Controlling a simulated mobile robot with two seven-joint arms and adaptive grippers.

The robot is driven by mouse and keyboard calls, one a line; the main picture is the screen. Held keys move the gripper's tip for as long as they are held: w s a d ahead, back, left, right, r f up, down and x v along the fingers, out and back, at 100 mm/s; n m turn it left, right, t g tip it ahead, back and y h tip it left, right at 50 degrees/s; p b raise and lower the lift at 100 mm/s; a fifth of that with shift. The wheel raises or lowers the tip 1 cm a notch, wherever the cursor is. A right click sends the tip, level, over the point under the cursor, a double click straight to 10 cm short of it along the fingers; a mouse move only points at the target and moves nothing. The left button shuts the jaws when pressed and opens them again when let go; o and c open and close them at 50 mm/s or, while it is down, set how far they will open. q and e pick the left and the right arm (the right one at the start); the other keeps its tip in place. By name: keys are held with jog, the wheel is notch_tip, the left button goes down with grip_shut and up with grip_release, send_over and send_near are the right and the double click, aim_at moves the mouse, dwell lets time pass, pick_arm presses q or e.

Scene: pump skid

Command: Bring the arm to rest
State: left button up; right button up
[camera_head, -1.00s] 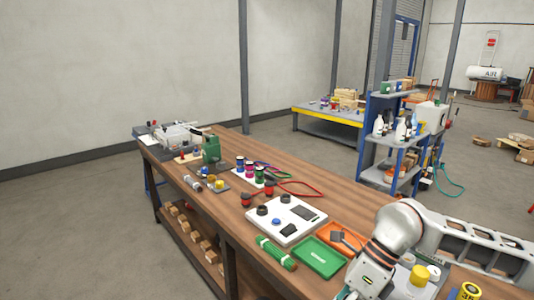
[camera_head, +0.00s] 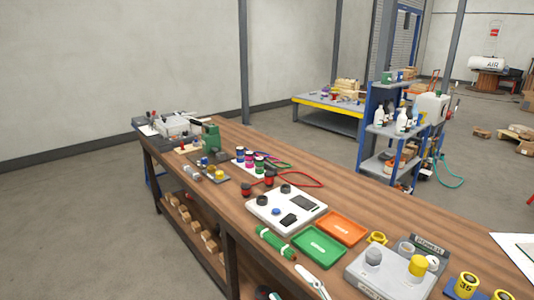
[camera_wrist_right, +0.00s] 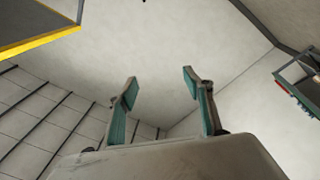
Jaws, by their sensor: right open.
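My right gripper (camera_wrist_right: 160,76) shows in the right wrist view. Its two teal fingers stand apart with nothing between them, against a pale wall or floor surface. No object touches the fingers there. In the head view, a slim pale piece (camera_head: 312,281) shows at the bottom edge beside the green tray; I cannot tell whether it is part of my arm. My left gripper is not in view.
The wooden bench (camera_head: 400,222) holds a white panel (camera_head: 262,205), a green tray (camera_head: 318,247), an orange tray (camera_head: 342,228), a grey fixture (camera_head: 360,285) and yellow cylinders (camera_head: 466,285). A blue shelf rack (camera_head: 373,150) stands behind. Floor left of the bench is clear.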

jog(key=s+d+f+m+g+h, duration=0.1)
jog(key=s+d+f+m+h, duration=0.2)
jog(key=f, duration=0.6)
jog(key=s+d+f+m+g+h, duration=0.2)
jog(key=s+d+f+m+h, duration=0.1)
jog(key=s+d+f+m, duration=0.2)
jog(key=s+d+f+m+g+h, duration=0.2)
jog(key=s+d+f, duration=0.4)
jog(key=f, duration=0.6)
jog(key=shift+s+d+f+m+h, duration=0.35)
jog(key=shift+d+m+h, duration=0.1)
jog(key=shift+m+h, duration=0.55)
